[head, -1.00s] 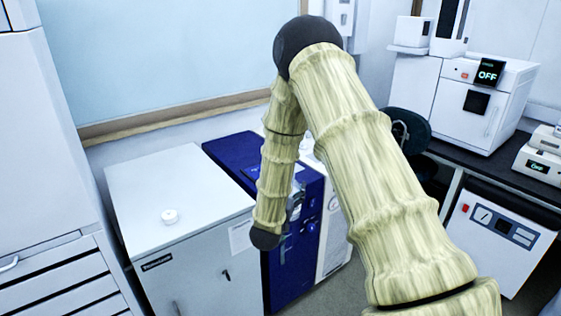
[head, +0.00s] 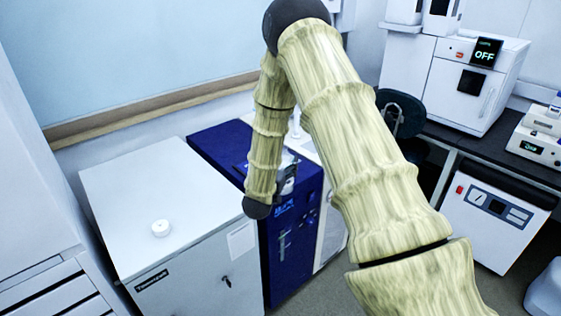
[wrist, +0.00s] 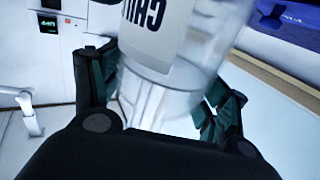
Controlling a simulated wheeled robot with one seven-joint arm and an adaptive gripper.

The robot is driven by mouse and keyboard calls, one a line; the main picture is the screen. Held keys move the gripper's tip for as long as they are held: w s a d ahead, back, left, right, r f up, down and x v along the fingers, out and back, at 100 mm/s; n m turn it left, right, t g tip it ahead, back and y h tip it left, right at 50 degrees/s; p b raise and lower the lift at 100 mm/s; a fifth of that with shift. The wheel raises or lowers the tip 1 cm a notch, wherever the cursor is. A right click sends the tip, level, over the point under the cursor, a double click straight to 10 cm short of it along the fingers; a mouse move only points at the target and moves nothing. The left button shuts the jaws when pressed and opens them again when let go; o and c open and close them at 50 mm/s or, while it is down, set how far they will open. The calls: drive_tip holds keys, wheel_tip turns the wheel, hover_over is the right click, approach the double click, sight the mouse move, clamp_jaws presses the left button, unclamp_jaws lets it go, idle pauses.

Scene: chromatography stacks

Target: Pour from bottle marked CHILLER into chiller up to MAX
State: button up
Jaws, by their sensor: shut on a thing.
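My gripper (wrist: 158,100) is shut on a clear bottle (wrist: 170,70), with a dark finger on each side of it. The bottle's white label shows large dark letters that read upside down, beginning "CHI"; the rest is cut off by the frame. The liquid level is unclear. In the head view my gripper (head: 284,180) is small and partly hidden behind my arm, by the top of a blue cabinet (head: 285,262). I cannot tell which unit is the chiller, and no MAX mark is legible.
At right, a white unit with a gauge (head: 492,226) sits under a dark bench (head: 450,142). An instrument displaying OFF (head: 478,85) stands on the bench.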

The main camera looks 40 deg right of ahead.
drive_tip(key=shift+w+r+n+g+y+p, duration=0.45)
drive_tip(key=shift+n+p, duration=0.45)
drive_tip(key=shift+p, duration=0.95)
drive_tip(key=shift+w+n+g+y+p, duration=0.4)
drive_tip(key=shift+n+p, duration=0.2)
drive_tip(key=shift+p, duration=0.75)
drive_tip(key=shift+f, duration=0.15)
drive_tip(key=shift+a, duration=0.15)
drive_tip(key=shift+w+n+g+p, duration=0.3)
drive_tip(key=shift+n+p, duration=0.1)
drive_tip(key=shift+p, duration=0.4)
drive_tip(key=shift+f+n+g+y+p, duration=0.1)
drive_tip(key=shift+n+g+y+p, duration=0.25)
drive_tip(key=shift+p, duration=0.4)
drive_tip(key=shift+s+f+n+g+p, duration=0.3)
drive_tip(key=shift+n+g+p, duration=0.3)
drive_tip(key=shift+p, duration=0.85)
drive_tip(key=shift+s+f+n+g+y+p, duration=0.1)
drive_tip(key=shift+f+n+g+y+p, duration=0.3)
drive_tip(key=shift+p, duration=0.65)
drive_tip(key=shift+f+n+g+p, duration=0.35)
drive_tip(key=shift+n+g+p, duration=0.1)
drive_tip(key=shift+p, duration=0.1)
